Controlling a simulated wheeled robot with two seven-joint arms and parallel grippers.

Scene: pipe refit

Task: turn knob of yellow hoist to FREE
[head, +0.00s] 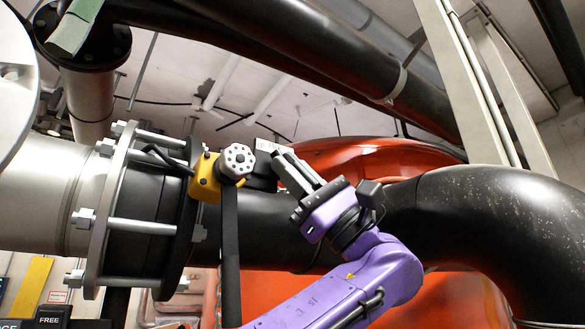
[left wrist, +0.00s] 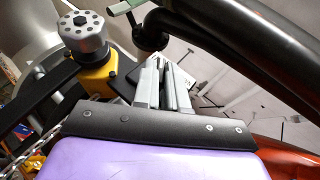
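In the left wrist view the knob (left wrist: 82,38) stands on the yellow body (left wrist: 97,75), left of my fingers. My left gripper (head: 283,163), on a purple arm, is right of the knob and apart from it. Its fingers (left wrist: 163,65) lie close together with nothing visible held. My right gripper is not in view.
A dark label reading FREE (head: 52,316) is at the lower left, beside another partly cut-off label. The bolted flange (head: 112,205) stands left of the hoist. A black pipe (head: 490,200) and an orange-red body (head: 380,155) lie around my arm. A pale plate (head: 274,148) is behind my fingertips.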

